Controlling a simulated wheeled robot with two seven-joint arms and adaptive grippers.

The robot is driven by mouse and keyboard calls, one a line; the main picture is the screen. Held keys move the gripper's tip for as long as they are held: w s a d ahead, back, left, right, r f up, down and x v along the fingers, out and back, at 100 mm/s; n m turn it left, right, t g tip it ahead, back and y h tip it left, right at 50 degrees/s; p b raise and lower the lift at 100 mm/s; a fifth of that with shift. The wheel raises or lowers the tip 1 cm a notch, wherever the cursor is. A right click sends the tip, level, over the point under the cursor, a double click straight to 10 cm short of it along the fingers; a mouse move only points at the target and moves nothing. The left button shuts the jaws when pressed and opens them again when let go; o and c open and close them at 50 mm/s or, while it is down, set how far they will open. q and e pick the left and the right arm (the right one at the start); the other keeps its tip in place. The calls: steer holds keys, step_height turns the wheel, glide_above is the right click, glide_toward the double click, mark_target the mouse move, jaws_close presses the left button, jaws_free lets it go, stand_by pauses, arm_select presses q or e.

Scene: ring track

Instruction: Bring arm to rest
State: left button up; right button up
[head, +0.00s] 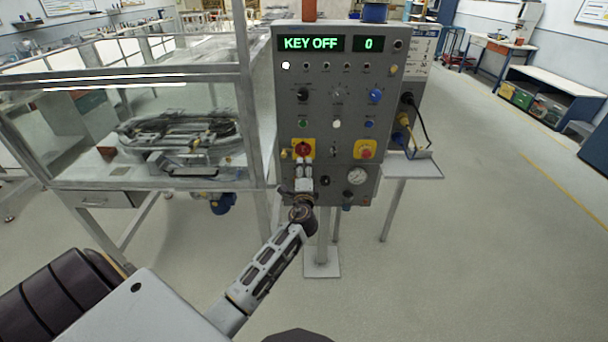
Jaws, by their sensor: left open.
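My left arm (266,265) reaches from the lower left up to the grey control panel (330,110). My left gripper (304,166) is open in front of the lower left part of the panel, just below the red knob on a yellow plate (303,148). Whether the fingers touch the panel I cannot tell. The gripper hides a small part of the panel behind it. The panel's display (311,44) reads KEY OFF, and the smaller display (368,44) reads 0. My right gripper is not in view.
A glass-walled enclosure (130,75) with a ring track (180,130) stands left of the panel. A small grey shelf (413,166) juts out at the panel's right. The floor at the right (480,240) is clear.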

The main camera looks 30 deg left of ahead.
arm_select(q)
steer(key=shift+s+d, duration=0.2)
steer(key=shift+s, duration=0.1)
stand_by(0.6)
steer(key=d+f+n+g+h, duration=0.1)
steer(key=d+f+n+h, duration=0.15)
steer(key=f, duration=0.75)
steer(key=d+f+n+g+h, duration=0.1)
steer(key=d+f+h, duration=0.25)
steer(key=f, duration=0.65)
steer(key=s+d+f+n+g+h, duration=0.15)
steer(key=s+f, duration=0.35)
steer(key=f, duration=0.5)
steer(key=s+d+f+n+g+h, duration=0.15)
steer(key=s+f, duration=0.35)
steer(key=f, duration=0.6)
steer(key=s+d+f+n+g, duration=0.1)
steer(key=s+f+n+g, duration=0.3)
steer(key=s+f, duration=1.5)
steer(key=s+d+f+g, duration=0.1)
steer(key=s+f+g, duration=0.1)
steer(key=s, duration=1.2)
steer(key=s+d+f+m+g, duration=0.1)
steer(key=s+f+g, duration=0.1)
steer(key=s, duration=1.2)
steer(key=shift+s+f+g, duration=0.3)
steer(key=shift+f+g, duration=0.05)
steer(key=shift+g, duration=0.25)
